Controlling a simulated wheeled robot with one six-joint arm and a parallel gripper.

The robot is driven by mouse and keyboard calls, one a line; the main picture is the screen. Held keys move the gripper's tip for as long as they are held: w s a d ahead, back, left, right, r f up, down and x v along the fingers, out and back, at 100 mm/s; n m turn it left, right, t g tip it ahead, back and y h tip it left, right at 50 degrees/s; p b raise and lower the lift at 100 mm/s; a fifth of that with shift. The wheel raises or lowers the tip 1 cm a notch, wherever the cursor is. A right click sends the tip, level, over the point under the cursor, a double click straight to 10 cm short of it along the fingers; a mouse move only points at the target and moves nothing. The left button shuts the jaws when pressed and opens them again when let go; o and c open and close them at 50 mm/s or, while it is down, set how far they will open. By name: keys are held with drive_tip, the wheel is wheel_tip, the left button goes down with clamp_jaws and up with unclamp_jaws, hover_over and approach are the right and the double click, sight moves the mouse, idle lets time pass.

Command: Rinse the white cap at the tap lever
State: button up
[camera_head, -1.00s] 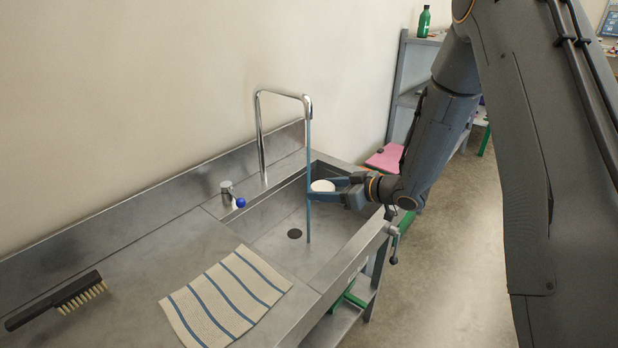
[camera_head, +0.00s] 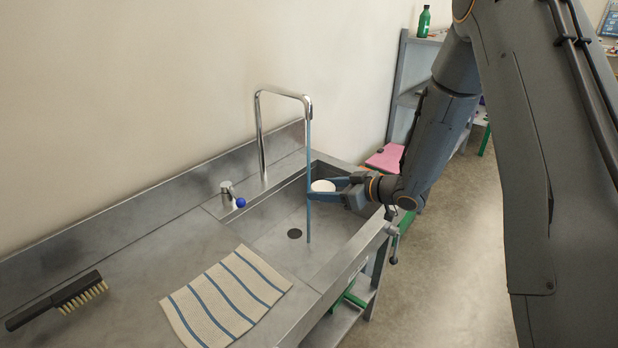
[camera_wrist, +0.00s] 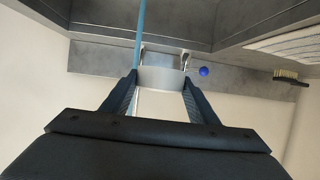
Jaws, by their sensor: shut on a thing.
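My gripper (camera_head: 322,190) is over the sink, shut on the white cap (camera_head: 323,185). The wrist view shows the cap (camera_wrist: 162,79) between the two fingertips (camera_wrist: 160,82). A thin blue water stream (camera_head: 309,215) falls from the tap spout (camera_head: 306,100) into the sink. In the head view it passes right at the fingertips and the cap's left edge; I cannot tell whether it touches the cap. In the wrist view the stream (camera_wrist: 140,38) runs close to the left fingertip. The tap lever, with its blue knob (camera_head: 240,202), stands left of the sink.
The steel sink (camera_head: 268,238) has a dark drain (camera_head: 294,234). A striped cloth (camera_head: 225,298) lies on the counter in front, and a brush (camera_head: 56,300) lies at far left. A wall stands behind the tap. Shelves (camera_head: 411,82) stand beyond the sink.

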sight(333, 187)
drive_tip(key=shift+s+d+r+p, duration=0.3)
drive_tip(key=shift+s+r+p, duration=0.35)
drive_tip(key=shift+s+p, duration=0.1)
drive_tip(key=shift+s+d+r+p, duration=0.3)
drive_tip(key=shift+s+r+p, duration=0.4)
drive_tip(key=shift+s, duration=0.1)
drive_tip(key=shift+s+d+r+p, duration=0.3)
drive_tip(key=shift+s+r+p, duration=0.35)
drive_tip(key=shift+s+p, duration=0.1)
drive_tip(key=shift+f, duration=0.15)
